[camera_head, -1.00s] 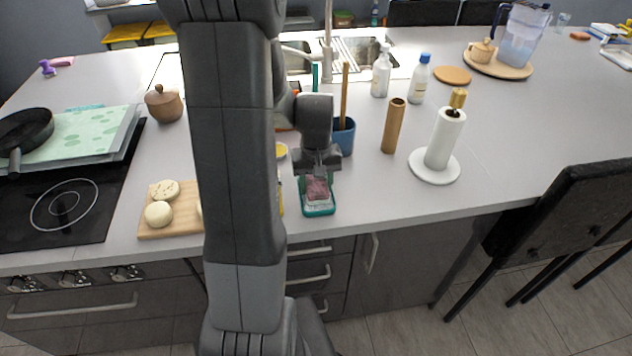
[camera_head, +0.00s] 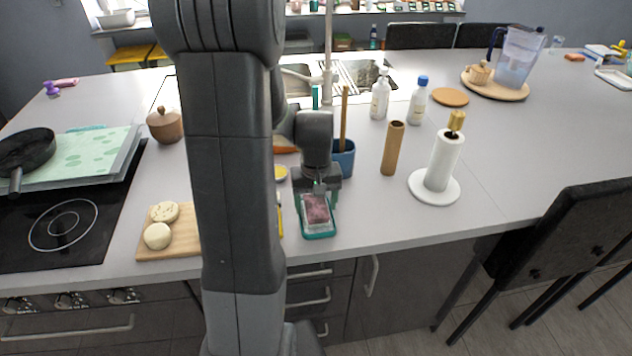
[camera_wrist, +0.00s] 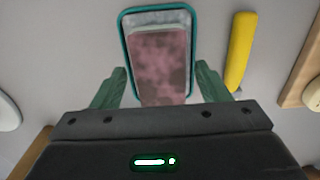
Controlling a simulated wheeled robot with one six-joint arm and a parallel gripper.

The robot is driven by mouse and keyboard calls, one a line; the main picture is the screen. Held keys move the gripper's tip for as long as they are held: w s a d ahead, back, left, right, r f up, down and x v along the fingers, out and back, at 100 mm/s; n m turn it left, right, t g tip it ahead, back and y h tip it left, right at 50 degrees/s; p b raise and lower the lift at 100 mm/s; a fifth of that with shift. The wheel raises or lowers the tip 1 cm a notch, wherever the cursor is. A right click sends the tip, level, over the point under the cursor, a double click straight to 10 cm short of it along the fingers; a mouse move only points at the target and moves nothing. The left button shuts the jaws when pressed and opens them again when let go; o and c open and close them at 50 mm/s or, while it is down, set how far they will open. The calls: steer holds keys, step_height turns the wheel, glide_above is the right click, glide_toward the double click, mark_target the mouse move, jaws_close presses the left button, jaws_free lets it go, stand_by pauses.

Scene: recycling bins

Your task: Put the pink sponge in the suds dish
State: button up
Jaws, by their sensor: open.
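The pink sponge (camera_head: 316,209) lies in the teal-rimmed suds dish (camera_head: 319,236) near the front edge of the counter. In the wrist view the sponge (camera_wrist: 160,66) sits inside the dish (camera_wrist: 126,52), its near end overlapping the dish's near side. My gripper (camera_head: 318,190) is just behind the sponge in the head view. In the wrist view its two green fingers (camera_wrist: 160,88) are spread apart, one on each side of the sponge's near end, with gaps between. The gripper is open and holds nothing.
A yellow-handled tool (camera_wrist: 241,50) lies beside the dish. A blue pot (camera_head: 345,160), a brown cylinder (camera_head: 393,148) and a paper towel holder (camera_head: 441,165) stand behind and to the right. A wooden board with round pieces (camera_head: 183,243) is at left. Counter right of the dish is clear.

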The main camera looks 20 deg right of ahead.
mark_target(316, 206)
step_height(316, 206, up, 11)
stand_by(0.3)
steer(key=shift+f, duration=0.15)
step_height(316, 206, down, 12)
steer(key=shift+r, duration=1.8)
